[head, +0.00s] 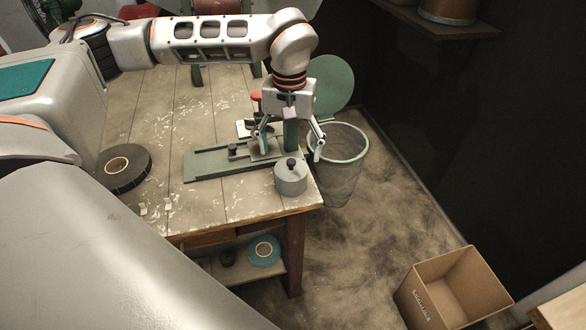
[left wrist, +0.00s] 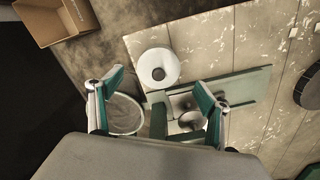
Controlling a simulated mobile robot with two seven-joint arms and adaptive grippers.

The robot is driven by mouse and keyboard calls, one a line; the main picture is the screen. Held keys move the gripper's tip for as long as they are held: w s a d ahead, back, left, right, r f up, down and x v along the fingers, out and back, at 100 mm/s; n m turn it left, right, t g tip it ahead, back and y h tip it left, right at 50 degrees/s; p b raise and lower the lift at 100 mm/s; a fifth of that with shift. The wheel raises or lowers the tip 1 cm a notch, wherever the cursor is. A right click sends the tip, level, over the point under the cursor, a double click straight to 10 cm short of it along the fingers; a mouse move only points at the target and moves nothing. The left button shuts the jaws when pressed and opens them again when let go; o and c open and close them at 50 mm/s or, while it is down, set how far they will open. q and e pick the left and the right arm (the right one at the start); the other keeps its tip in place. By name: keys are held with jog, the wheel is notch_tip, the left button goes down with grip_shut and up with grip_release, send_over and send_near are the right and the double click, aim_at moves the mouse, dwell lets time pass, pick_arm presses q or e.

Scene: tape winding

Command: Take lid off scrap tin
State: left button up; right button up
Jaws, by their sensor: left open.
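The scrap tin (head: 290,183) is a small grey round tin near the table's front right corner. Its lid (head: 284,167), with a black knob (head: 291,162), sits on top. In the left wrist view the lid (left wrist: 147,56) shows from above as a pale disc with the dark knob (left wrist: 158,74) in its middle. My left gripper (head: 290,143) is open and empty, fingers pointing down, above and behind the tin in the head view. In the left wrist view its fingers (left wrist: 160,88) are spread, with the tin just beyond the tips. My right gripper is not in view.
A green fixture (head: 205,165) lies just behind the tin. A mesh bin (head: 338,170) stands past the table's right edge. A black tape roll (head: 133,178) lies at the left. A teal roll (head: 263,250) is on the shelf below. A cardboard box (head: 440,285) stands on the floor.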

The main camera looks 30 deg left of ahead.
aim_at(291, 161)
pick_arm(q)
notch_tip(291, 161, down, 5)
jog(key=shift+w+r+b, duration=0.1)
jog(key=shift+w+b, duration=0.05)
jog(key=shift+b, duration=0.2)
jog(key=c, duration=1)
jog(key=shift+r, duration=0.1)
